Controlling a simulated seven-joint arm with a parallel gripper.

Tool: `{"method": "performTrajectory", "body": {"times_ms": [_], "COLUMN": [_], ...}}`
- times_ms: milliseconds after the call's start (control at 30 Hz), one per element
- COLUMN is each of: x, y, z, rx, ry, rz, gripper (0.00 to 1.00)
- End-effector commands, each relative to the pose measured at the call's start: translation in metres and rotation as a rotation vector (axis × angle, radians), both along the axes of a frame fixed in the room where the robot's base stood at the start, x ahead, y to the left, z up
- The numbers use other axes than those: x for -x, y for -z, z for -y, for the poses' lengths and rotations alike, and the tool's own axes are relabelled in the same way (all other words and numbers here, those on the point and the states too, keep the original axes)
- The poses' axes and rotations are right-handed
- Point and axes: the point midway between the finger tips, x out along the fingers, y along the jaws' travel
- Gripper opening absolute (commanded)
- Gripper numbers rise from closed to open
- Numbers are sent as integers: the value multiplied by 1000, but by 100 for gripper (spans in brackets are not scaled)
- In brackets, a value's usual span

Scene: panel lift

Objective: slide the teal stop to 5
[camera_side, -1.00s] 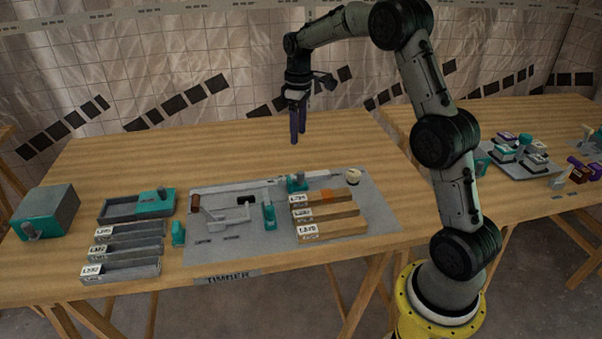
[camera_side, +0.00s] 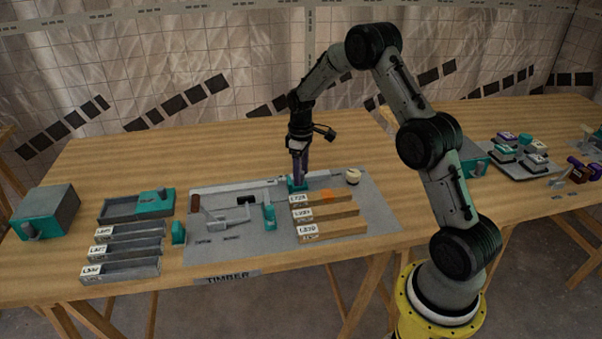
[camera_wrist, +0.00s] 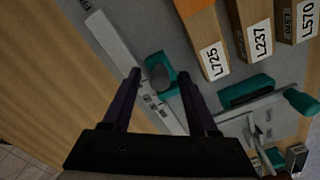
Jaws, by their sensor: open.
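The teal stop (camera_wrist: 161,73) with a dark round knob sits on a pale rail (camera_wrist: 115,45) that carries small printed marks, which I cannot read. In the side view the stop (camera_side: 297,187) is on the rail at the back of the grey panel, partly hidden by my gripper. My gripper (camera_side: 299,178) points down right at the stop. In the wrist view my gripper (camera_wrist: 158,75) is open, with its two dark fingers apart and the stop's knob lying between their tips. I cannot tell whether either finger touches it.
Several labelled timber blocks (camera_side: 330,212) lie just in front of the stop. A teal-handled piece (camera_side: 269,217) and a brown-handled lever (camera_side: 195,202) are to the left. A cream knob (camera_side: 352,177) stands to the right. Grey trays (camera_side: 130,251) lie further left.

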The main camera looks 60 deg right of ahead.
Motion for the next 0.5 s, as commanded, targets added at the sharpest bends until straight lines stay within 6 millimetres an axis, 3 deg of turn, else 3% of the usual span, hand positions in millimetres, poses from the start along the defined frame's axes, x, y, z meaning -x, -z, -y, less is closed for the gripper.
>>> {"method": "performTrajectory", "body": {"times_ms": [333, 367, 500], "x": [0, 0, 0], "y": [5, 5, 5], "z": [0, 0, 0], "rx": [-1, -1, -1], "ry": [0, 0, 0], "rz": [-1, -1, -1], "gripper": [59, 58, 32]}}
